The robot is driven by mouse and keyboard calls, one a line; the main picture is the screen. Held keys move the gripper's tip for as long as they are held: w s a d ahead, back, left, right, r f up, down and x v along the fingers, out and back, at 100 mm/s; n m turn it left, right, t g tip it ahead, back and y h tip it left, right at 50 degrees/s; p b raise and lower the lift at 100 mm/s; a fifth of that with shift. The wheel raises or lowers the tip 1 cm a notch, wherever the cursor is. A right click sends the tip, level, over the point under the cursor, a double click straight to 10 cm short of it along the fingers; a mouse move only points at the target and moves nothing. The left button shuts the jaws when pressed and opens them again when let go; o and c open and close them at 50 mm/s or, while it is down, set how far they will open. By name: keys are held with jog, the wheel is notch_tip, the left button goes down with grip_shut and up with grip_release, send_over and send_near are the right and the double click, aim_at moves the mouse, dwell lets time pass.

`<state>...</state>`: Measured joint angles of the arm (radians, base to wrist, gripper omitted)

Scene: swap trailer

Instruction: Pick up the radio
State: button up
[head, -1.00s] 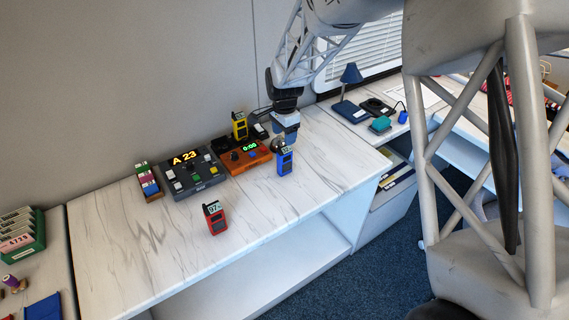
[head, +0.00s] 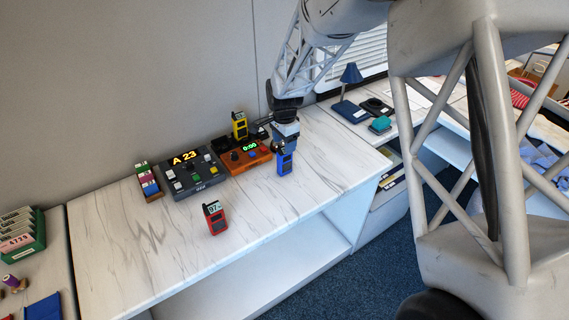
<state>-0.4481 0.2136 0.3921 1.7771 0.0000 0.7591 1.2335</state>
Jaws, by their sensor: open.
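A blue radio (head: 285,165) stands upright on the white marbled counter (head: 245,205), near the orange box. My gripper (head: 285,146) points down at its top, with the jaws open. The fingers cover the radio's upper part, and I cannot tell whether they touch it. A red radio (head: 214,217) with a lit display stands apart at the front of the counter. A yellow radio (head: 239,125) stands at the back, behind the orange box.
A dark box with a lit display (head: 190,177) and an orange box (head: 243,158) stand left of my gripper. A rack of coloured pieces (head: 147,180) is farther left. A blue lamp (head: 349,90) stands on the right-hand counter.

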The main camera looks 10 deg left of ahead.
aim_at(285, 159)
jog(key=shift+f, duration=2.2)
grip_shut()
